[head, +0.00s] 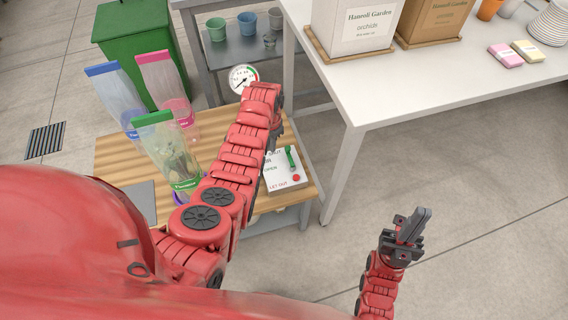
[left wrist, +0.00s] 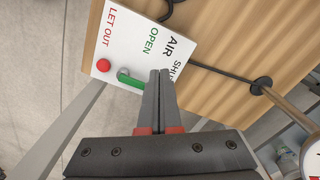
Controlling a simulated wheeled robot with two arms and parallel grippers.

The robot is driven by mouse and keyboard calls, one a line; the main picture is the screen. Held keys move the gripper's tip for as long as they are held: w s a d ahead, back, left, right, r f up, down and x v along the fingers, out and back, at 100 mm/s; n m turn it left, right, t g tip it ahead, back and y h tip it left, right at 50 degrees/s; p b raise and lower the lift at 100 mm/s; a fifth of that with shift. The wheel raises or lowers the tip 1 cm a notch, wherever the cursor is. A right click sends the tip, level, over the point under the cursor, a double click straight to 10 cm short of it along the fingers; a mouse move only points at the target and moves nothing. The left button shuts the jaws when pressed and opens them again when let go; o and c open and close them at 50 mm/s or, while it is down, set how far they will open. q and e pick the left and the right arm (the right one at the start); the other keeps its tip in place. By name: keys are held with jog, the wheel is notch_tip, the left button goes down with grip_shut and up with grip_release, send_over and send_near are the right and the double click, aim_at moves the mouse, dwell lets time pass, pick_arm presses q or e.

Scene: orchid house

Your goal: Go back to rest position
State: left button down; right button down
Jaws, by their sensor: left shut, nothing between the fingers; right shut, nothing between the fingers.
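My left gripper (left wrist: 160,76) is shut and empty above the white air panel (left wrist: 118,38) in the left wrist view. The panel carries a green lever (left wrist: 130,80) and a red button (left wrist: 103,66). The fingers overlap the panel's edge beside the lever; I cannot tell whether they touch it. In the head view my left arm reaches over the wooden-topped bench, and its fingers are mostly hidden behind the arm; the panel (head: 279,182) shows just right of it. My right gripper (head: 420,215) is shut and empty, raised over the bare floor at lower right.
Clear bags with blue (head: 102,69), pink (head: 153,57) and green (head: 153,118) tops stand on the bench (head: 110,150), left of my arm. A round gauge (head: 242,78) is behind. A white table (head: 400,80) with boxes stands at upper right. Floor around my right gripper is clear.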

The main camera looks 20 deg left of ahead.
pick_arm(q)
notch_tip(320, 180, up, 2)
jog(key=shift+r+p, duration=0.1)
jog(key=shift+p, duration=0.3)
